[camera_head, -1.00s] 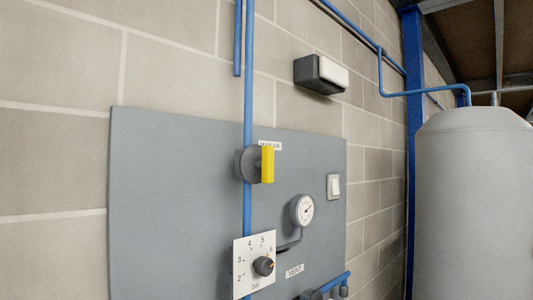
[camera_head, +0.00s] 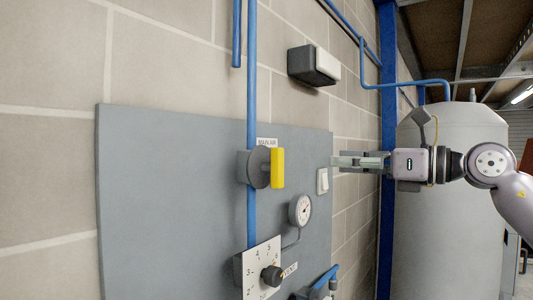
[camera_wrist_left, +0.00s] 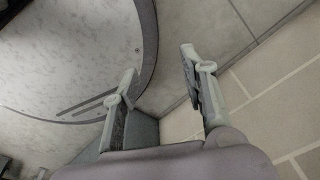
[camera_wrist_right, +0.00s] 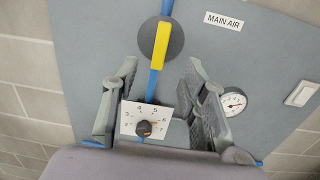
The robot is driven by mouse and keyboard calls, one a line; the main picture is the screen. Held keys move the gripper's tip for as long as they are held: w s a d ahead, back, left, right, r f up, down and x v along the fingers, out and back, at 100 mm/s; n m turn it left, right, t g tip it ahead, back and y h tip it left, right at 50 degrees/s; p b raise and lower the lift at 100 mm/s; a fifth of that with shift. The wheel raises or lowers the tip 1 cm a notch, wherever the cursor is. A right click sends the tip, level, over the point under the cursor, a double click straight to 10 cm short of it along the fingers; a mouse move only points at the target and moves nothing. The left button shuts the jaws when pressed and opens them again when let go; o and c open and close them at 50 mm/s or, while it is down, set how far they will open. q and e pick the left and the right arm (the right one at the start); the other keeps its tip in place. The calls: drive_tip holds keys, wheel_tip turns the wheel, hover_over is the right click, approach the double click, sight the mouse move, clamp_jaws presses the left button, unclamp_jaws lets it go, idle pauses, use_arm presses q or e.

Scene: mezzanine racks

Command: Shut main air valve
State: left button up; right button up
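The main air valve has a yellow handle (camera_head: 277,168) on a dark round body (camera_head: 258,168), on the blue vertical pipe beside the MAIN AIR label (camera_head: 267,142). The handle lies along the pipe. In the right wrist view the yellow handle (camera_wrist_right: 160,46) shows above and between the fingers, apart from them. My right gripper (camera_head: 334,161) is open and empty, to the right of the valve in the head view. My left gripper (camera_wrist_left: 158,75) is open and empty in its wrist view. It is not in the head view.
The grey panel (camera_head: 150,200) also bears a pressure gauge (camera_head: 300,210), a white switch (camera_head: 322,181) and a regulator dial plate (camera_head: 262,257) with a dark knob (camera_head: 271,275). A grey tank (camera_head: 450,220) stands at the right. A dark and white wall box (camera_head: 314,65) is above the panel.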

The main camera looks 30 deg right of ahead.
drive_tip(key=p, duration=0.5)
approach(282, 157)
drive_tip(key=shift+h, duration=0.3)
drive_tip(key=p+x, duration=0.4)
drive_tip(key=x, duration=0.6)
drive_tip(key=shift+w+a+r, duration=0.1)
drive_tip(key=shift+a+r, duration=0.05)
drive_tip(key=shift+a, duration=0.1)
drive_tip(key=shift+w+a, duration=0.15)
drive_tip(key=shift+w, duration=0.3)
drive_tip(key=shift+c, duration=0.6)
clamp_jaws()
